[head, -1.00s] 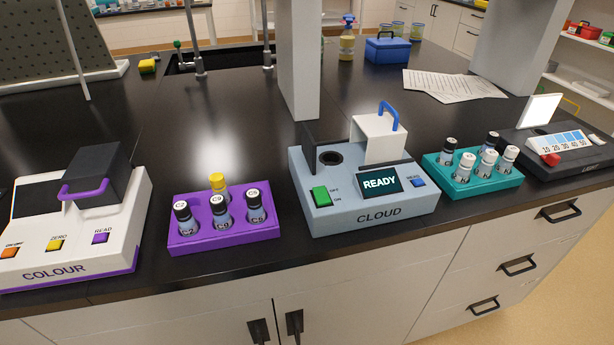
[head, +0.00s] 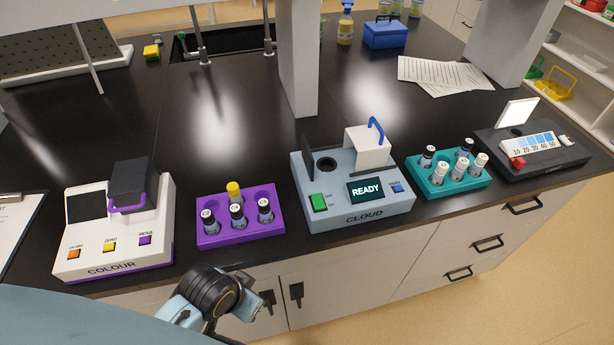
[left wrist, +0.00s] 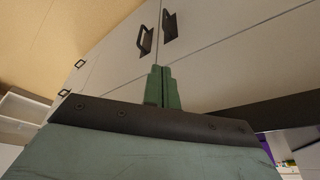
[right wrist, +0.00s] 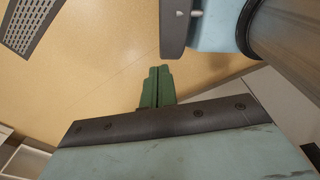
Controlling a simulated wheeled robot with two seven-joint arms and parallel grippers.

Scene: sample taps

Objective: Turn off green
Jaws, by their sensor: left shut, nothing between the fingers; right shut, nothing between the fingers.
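The green rocker switch (head: 318,203) is on the front left of the grey-blue CLOUD instrument (head: 362,216). Its on and off marks are too small to read surely. The display (head: 366,192) beside it is lit and reads READY. My left gripper (left wrist: 163,88) is shut and empty in the left wrist view, in front of the cabinet doors below the bench. My right gripper (right wrist: 157,88) is shut and empty in the right wrist view, above the tan floor. Neither gripper's fingers show in the head view, and neither touches the switch.
A purple rack (head: 240,235) of vials and the COLOUR instrument (head: 122,255) stand left of the CLOUD instrument. A teal rack (head: 452,187) of vials and a dark instrument (head: 545,165) stand right. The CLOUD lid (head: 368,148) stands up behind the display. Cabinet handles project below the bench edge.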

